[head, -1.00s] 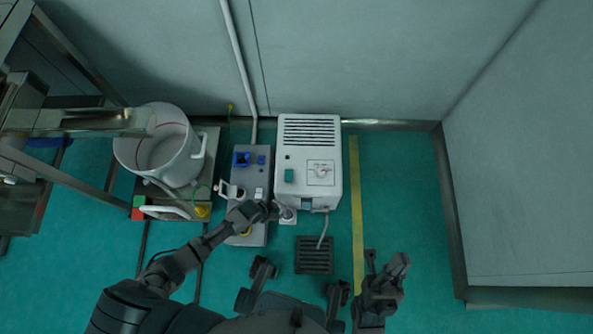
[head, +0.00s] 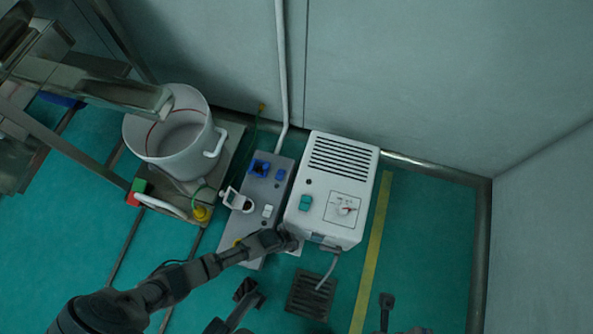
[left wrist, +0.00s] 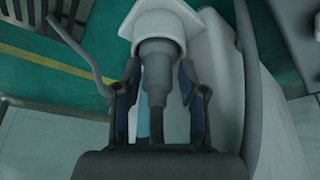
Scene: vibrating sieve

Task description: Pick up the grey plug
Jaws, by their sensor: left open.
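In the left wrist view the grey plug (left wrist: 155,66) sits in a white socket housing (left wrist: 158,24), with a dark cable running from it back toward my palm. My left gripper (left wrist: 157,82) is open, with one finger on each side of the plug. I see narrow gaps between the fingers and the plug. In the head view my left gripper (head: 288,240) is at the lower left edge of the white box (head: 332,190) and hides the plug. My right gripper (head: 387,302) shows only partly at the bottom edge.
A white pot (head: 175,135) stands further left. A floor grate (head: 311,294) lies below the box. Green floor is clear right of the yellow stripe (head: 372,250).

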